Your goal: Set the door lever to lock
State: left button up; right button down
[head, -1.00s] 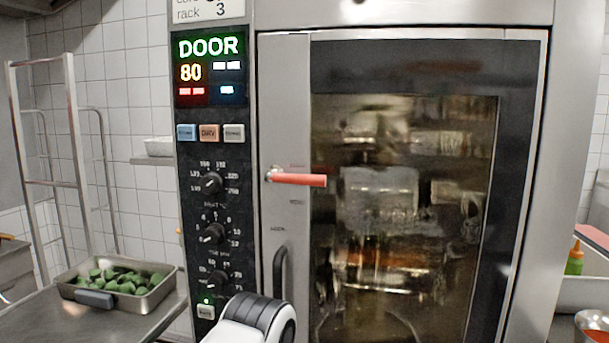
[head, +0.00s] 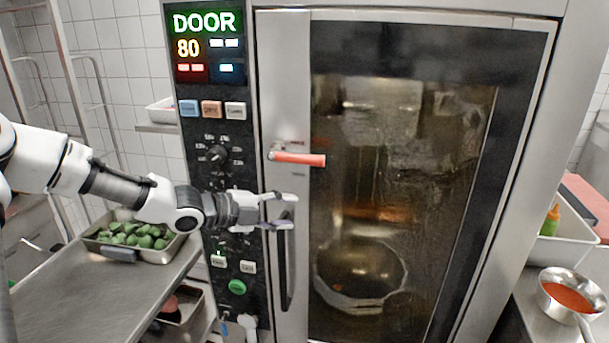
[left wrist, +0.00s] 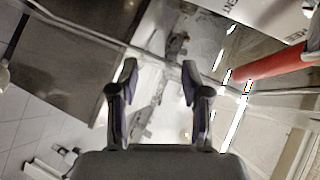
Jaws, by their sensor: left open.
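The door lever (head: 299,159) has a red-orange grip and lies horizontal, pointing right from its pivot on the oven door's steel edge strip. In the left wrist view the red lever (left wrist: 273,64) shows at the upper right, outside the fingers. The oven door (head: 400,190) looks closed, with a dark glass window. The display (head: 205,46) reads DOOR and 80. My left gripper (head: 288,211) is open and empty, in front of the door's edge strip, below the lever and apart from it. Its fingers (left wrist: 158,85) also show apart in the left wrist view. My right gripper is not in view.
A dark vertical handle (head: 287,270) is just below my left gripper. A tray of green vegetables (head: 113,250) rests on the steel counter at left.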

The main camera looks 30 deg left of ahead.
pick_arm(q)
jog(key=t+p, duration=0.1)
jog(key=t, duration=0.1)
send_near(299, 160)
jog(key=r+x, duration=0.1)
jog(key=x, duration=0.2)
jog(key=shift+m+h, duration=0.3)
jog(key=x, duration=0.3)
jog(key=p+x, duration=0.1)
jog(key=x, duration=0.1)
jog(key=f+p+x, duration=0.1)
jog(key=x, duration=0.2)
jog(key=shift+w+d, duration=0.15)
jog(key=shift+w, duration=0.1)
grip_shut()
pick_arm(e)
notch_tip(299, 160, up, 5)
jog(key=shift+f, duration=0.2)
